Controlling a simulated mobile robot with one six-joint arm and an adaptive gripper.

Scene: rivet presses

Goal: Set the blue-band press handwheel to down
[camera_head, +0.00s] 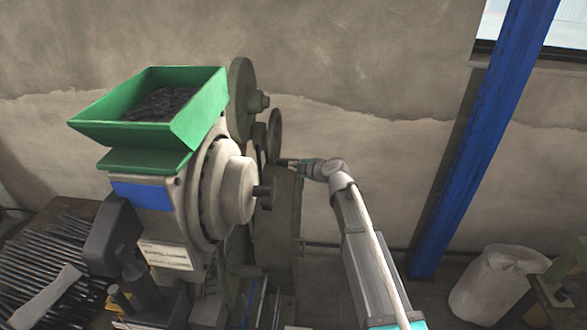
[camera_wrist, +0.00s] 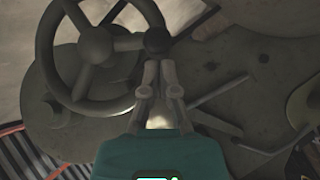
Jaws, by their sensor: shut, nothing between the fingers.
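The press with the blue band (camera_head: 150,195) stands left of centre in the head view. A dark spoked handwheel (camera_head: 275,135) is on its far right side, seen nearly edge-on. In the wrist view the handwheel (camera_wrist: 97,45) fills the upper left, with a round dark knob (camera_wrist: 157,40) on the right of its rim. My gripper (camera_wrist: 160,68) is shut and empty, its fingertips just below the knob; whether they touch it I cannot tell. In the head view my gripper (camera_head: 287,162) is by the wheel's lower edge, its tips small and partly unclear.
A green hopper (camera_head: 195,130) with dark pieces tops the press. A large round flywheel (camera_head: 240,95) stands beside the handwheel. A blue post (camera_head: 480,140) rises right of my arm, and a whitish bin (camera_head: 492,285) stands at lower right. Dark rods (camera_head: 45,265) lie at lower left.

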